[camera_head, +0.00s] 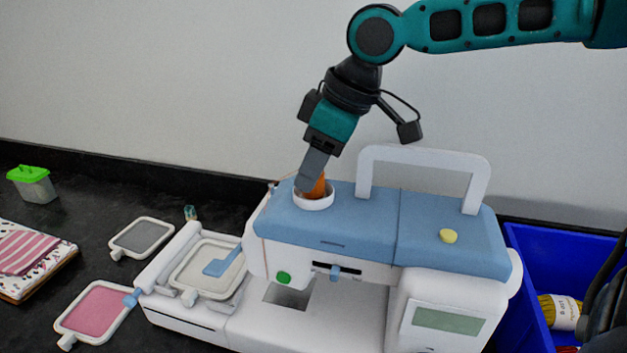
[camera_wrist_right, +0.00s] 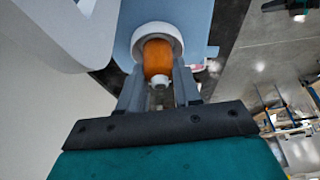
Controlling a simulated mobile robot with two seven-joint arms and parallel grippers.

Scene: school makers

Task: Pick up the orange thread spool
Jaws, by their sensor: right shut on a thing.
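The orange thread spool (camera_head: 318,187) stands in a round white holder (camera_head: 314,203) on the blue top of the sewing machine (camera_head: 330,222). My right gripper (camera_head: 310,176) reaches down from above and is shut on the spool. In the right wrist view the orange spool (camera_wrist_right: 158,60) sits between the two fingers (camera_wrist_right: 158,88), with the white ring of the holder (camera_wrist_right: 157,38) around its far end. In the head view a finger hides part of the spool. My left gripper does not show clearly; a dark part at the right edge may be mine.
The machine's white handle (camera_head: 425,154) rises right of the spool. Embroidery hoops (camera_head: 95,308), folded fabric (camera_head: 30,252) and a green-lidded container (camera_head: 35,186) lie left on the dark table.

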